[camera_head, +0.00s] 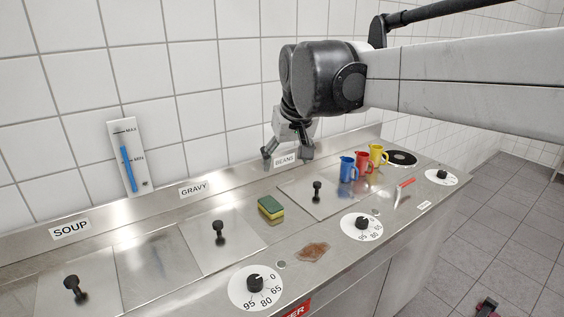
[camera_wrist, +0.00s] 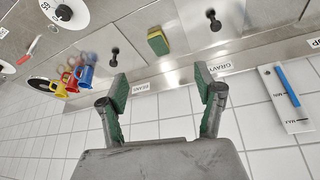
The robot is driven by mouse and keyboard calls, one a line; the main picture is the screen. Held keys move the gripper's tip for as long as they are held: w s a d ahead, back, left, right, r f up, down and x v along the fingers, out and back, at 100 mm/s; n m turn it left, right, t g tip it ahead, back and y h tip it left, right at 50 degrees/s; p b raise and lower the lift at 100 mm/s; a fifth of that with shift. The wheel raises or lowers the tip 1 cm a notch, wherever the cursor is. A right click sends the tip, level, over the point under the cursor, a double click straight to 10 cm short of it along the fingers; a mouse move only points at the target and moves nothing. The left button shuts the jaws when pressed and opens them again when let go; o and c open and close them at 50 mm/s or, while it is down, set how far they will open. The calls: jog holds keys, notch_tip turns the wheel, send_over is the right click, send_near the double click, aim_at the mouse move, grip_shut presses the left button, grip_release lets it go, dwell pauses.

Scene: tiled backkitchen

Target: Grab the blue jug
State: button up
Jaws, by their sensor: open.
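The blue jug (camera_head: 347,169) stands upright on the steel counter (camera_head: 330,228), at the left end of a row with a red jug (camera_head: 363,162) and a yellow jug (camera_head: 377,155). In the wrist view the blue jug (camera_wrist: 86,77) is at the left, beyond the left finger. My gripper (camera_head: 288,153) is open and empty, above the back of the counter near the BEANS label, to the left of the jugs and apart from them. Its two green-padded fingers (camera_wrist: 161,89) show wide apart in the wrist view.
A green and yellow sponge (camera_head: 271,208) lies between lids with black knobs (camera_head: 317,190). A red-handled tool (camera_head: 404,188) lies right of the jugs, before a black round plate (camera_head: 400,158). A brown stain (camera_head: 313,252) and dials (camera_head: 362,226) are in front. The tiled wall (camera_head: 190,110) rises behind.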

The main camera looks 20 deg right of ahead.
jog(key=w+d+r+g+p, duration=0.1)
jog(key=w+d+r+g, duration=0.15)
jog(key=w+d, duration=0.9)
jog(key=m+g+p, duration=0.3)
send_over(347, 170)
jog(key=w+d, duration=0.1)
jog(key=w, duration=0.1)
notch_tip(347, 170, down, 16)
jog(key=f, duration=0.1)
jog(key=shift+y, duration=0.4)
jog(key=f, duration=1.2)
jog(key=shift+s+d+f, duration=0.1)
jog(key=shift+d+f, duration=0.2)
jog(key=c, duration=1.5)
jog(key=shift+r, duration=0.1)
